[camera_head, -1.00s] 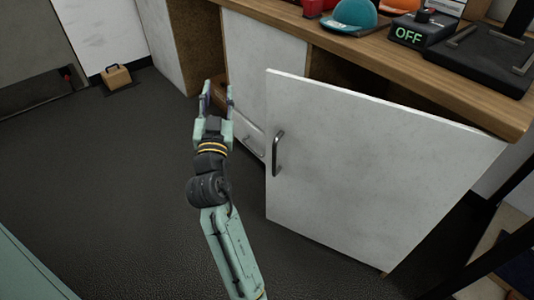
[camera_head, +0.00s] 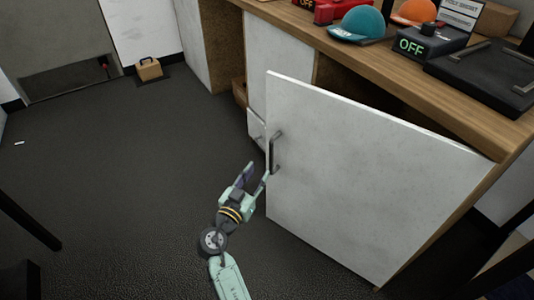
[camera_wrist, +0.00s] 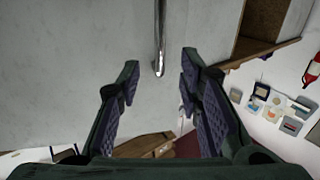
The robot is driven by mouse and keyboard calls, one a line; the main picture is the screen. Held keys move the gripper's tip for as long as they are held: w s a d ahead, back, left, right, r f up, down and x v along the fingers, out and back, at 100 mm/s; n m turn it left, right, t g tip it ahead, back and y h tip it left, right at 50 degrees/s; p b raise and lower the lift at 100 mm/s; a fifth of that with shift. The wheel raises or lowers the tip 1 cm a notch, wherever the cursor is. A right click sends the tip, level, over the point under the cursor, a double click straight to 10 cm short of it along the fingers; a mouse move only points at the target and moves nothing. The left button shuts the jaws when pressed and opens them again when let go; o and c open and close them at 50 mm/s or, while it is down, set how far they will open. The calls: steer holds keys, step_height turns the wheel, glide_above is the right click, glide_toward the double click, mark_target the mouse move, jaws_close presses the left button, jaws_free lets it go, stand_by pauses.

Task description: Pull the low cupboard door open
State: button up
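The low cupboard door (camera_head: 370,180) is a pale grey-white panel. It stands ajar, swung out from under the wooden counter. Its dark metal bar handle (camera_head: 272,152) is upright near the door's left edge; the handle also shows in the wrist view (camera_wrist: 160,35). My gripper (camera_head: 258,171) is at the handle's lower end, by the door's left edge. In the wrist view my gripper (camera_wrist: 160,68) has its fingers spread apart with nothing between them. The handle's lower end lies just beyond the fingertips, roughly centred between them. I see no finger closed on it.
The wooden counter (camera_head: 411,91) holds a teal cap (camera_head: 362,22), an orange cap (camera_head: 412,10) and a box reading OFF (camera_head: 432,40). Another pale cupboard front (camera_head: 277,52) stands behind the door. Dark floor (camera_head: 110,190) is clear on the left, with a small tan case (camera_head: 149,69) beyond.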

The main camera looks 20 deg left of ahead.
mark_target(270, 154)
steer(key=w+p, duration=0.1)
steer(key=w, duration=0.5)
steer(key=w+p, duration=0.1)
steer(key=w, duration=0.2)
steer(key=shift+w+d+r+p, duration=0.1)
steer(key=shift+w+d+p, duration=0.05)
steer(key=shift+d+p, duration=0.2)
steer(key=shift+w, duration=0.7)
steer(key=shift+c, duration=0.3)
jaws_close()
